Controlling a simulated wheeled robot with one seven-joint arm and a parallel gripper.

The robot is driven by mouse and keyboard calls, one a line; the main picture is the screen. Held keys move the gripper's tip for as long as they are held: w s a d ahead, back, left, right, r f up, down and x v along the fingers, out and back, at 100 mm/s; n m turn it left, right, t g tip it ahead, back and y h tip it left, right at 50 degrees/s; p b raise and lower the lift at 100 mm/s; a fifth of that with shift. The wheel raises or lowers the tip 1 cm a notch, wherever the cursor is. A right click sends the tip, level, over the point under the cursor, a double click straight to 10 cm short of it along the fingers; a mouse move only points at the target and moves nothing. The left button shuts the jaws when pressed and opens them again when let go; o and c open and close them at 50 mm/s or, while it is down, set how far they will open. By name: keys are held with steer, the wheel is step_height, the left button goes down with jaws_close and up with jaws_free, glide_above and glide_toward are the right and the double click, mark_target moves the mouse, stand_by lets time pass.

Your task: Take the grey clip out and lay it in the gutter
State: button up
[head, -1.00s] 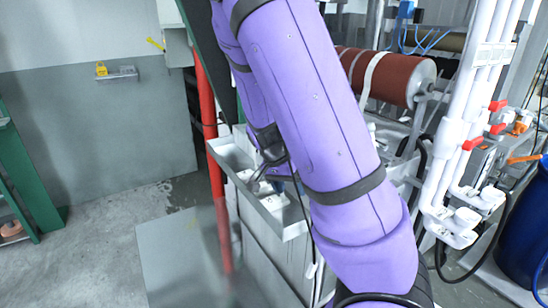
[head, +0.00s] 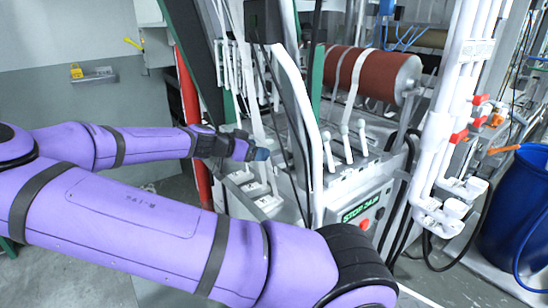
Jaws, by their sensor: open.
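My gripper (head: 258,154) is at the end of my purple arm, left of the machine. Its small fingers point right, close to a pale webbing strip (head: 252,95); I cannot tell whether they touch it. The gripper is open. The gutter, a pale metal trough (head: 246,186), lies below the gripper, partly hidden by my arm, with small white pieces in it. I cannot make out the grey clip; it may be hidden by my gripper or too small to tell.
A machine panel with a green-lit display (head: 362,207) and white levers stands right of the gutter. Above it is a red roller (head: 385,78). A red post (head: 189,120) stands behind my arm. White pipes (head: 452,140) and a blue barrel (head: 518,215) stand at the right.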

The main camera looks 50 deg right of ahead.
mark_target(281, 151)
steer(key=shift+w+d+x, duration=0.1)
steer(key=shift+w+x, duration=0.05)
steer(key=shift+x, duration=1.6)
steer(key=shift+w+d+x, duration=0.1)
steer(key=shift+w+x, duration=0.1)
steer(key=shift+x, duration=1.55)
steer(key=shift+w+x, duration=0.15)
steer(key=shift+x, duration=1.6)
steer(key=shift+r, duration=0.2)
steer(key=c, duration=1)
